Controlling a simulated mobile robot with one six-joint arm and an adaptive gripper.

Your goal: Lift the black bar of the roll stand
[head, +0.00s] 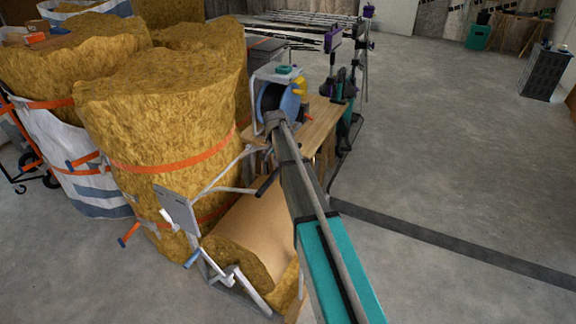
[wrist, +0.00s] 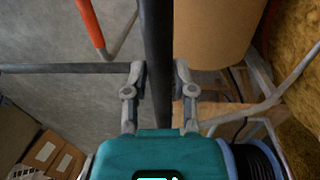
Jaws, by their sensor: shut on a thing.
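In the wrist view the black bar (wrist: 158,35) runs up the picture between the two grey fingers of my gripper (wrist: 160,72). The fingers are shut on it, one on each side, and the teal gripper body hides its near end. The brown roll (wrist: 212,32) lies just right of the bar. In the head view the roll (head: 262,222) lies low beside the pale frame of the roll stand (head: 212,268). A short dark piece of bar (head: 267,184) shows left of my arm, which hides my gripper there.
Large yellow insulation rolls (head: 165,115) with orange straps stand left of the stand. A dark strip (head: 450,242) crosses the otherwise open floor on the right.

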